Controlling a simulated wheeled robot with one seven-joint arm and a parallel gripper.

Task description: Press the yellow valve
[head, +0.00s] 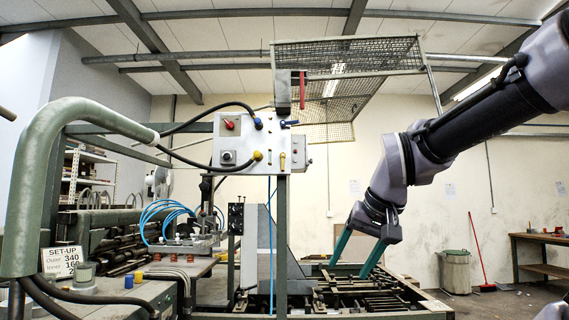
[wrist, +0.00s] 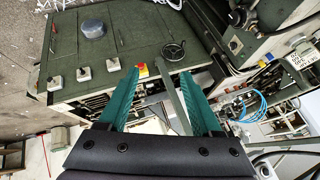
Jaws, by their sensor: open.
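The yellow valve (head: 282,160) is a small upright yellow lever at the lower right of the light grey control panel (head: 228,150) in the head view. My gripper (head: 348,270) is to the right of and well below the valve, with its two teal fingers pointing down and apart. It is open and empty, and it does not touch the valve. The fingers also show in the wrist view (wrist: 160,73), over dark green machinery. I cannot make out the valve in the wrist view.
A yellow hose fitting (head: 257,156) and a red knob (head: 229,124) sit on the same panel. A green post stands behind the panel. A thick green pipe (head: 40,180) curves at the left. A wire mesh guard (head: 350,75) hangs above. Machine bars lie below my gripper.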

